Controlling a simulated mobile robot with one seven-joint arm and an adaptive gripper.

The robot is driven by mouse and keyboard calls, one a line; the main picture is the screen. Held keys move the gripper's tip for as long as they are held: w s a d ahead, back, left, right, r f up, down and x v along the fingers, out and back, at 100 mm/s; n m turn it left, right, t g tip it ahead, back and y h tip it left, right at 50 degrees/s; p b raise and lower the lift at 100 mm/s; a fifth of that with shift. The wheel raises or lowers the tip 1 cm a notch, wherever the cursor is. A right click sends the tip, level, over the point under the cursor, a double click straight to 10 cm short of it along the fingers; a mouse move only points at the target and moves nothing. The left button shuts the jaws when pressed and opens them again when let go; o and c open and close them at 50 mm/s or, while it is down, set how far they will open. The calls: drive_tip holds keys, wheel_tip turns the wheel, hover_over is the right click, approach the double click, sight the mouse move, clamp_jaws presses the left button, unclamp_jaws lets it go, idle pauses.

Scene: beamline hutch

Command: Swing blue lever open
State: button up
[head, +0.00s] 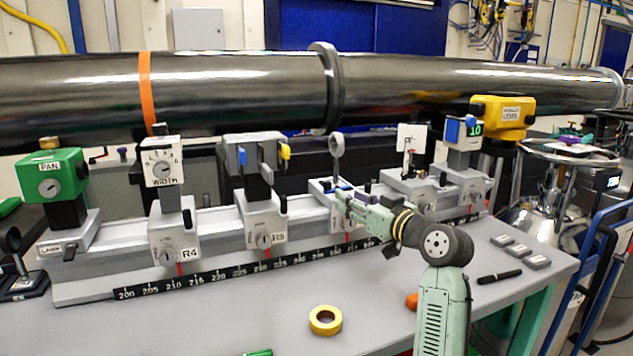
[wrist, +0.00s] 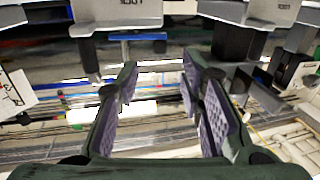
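A blue handle (head: 242,156) stands on the left side of a grey block (head: 253,145) above the R3 carriage. Another small blue part (head: 345,187) lies beside my fingertips on the carriage under the ring holder. I cannot tell for sure which is the lever. My gripper (head: 350,200) is in front of that carriage, right of the R3 block. In the wrist view, my gripper (wrist: 158,95) has its purple-padded fingers apart with nothing held. A blue bar (wrist: 138,36) shows beyond the fingertips, under a grey labelled block; contact is not visible.
A yellow handle (head: 285,152) is on the right side of the R3 block. The ring holder (head: 336,145) rises behind my gripper. A long dark pipe (head: 230,85) runs above the rail. Yellow tape (head: 325,320) lies on the open table front.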

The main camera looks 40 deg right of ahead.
sight(329, 186)
drive_tip(key=w+p, duration=0.1)
drive_tip(key=w, duration=0.2)
drive_tip(key=w+p, duration=0.1)
drive_tip(key=w, duration=0.2)
drive_tip(key=w+p, duration=0.1)
drive_tip(key=w, duration=0.2)
drive_tip(key=shift+d+r, duration=0.15)
drive_tip(key=shift+r, duration=0.1)
drive_tip(key=shift+w+f, duration=0.1)
drive_tip(key=shift+w, duration=0.55)
drive_tip(key=shift+c, duration=0.4)
clamp_jaws()
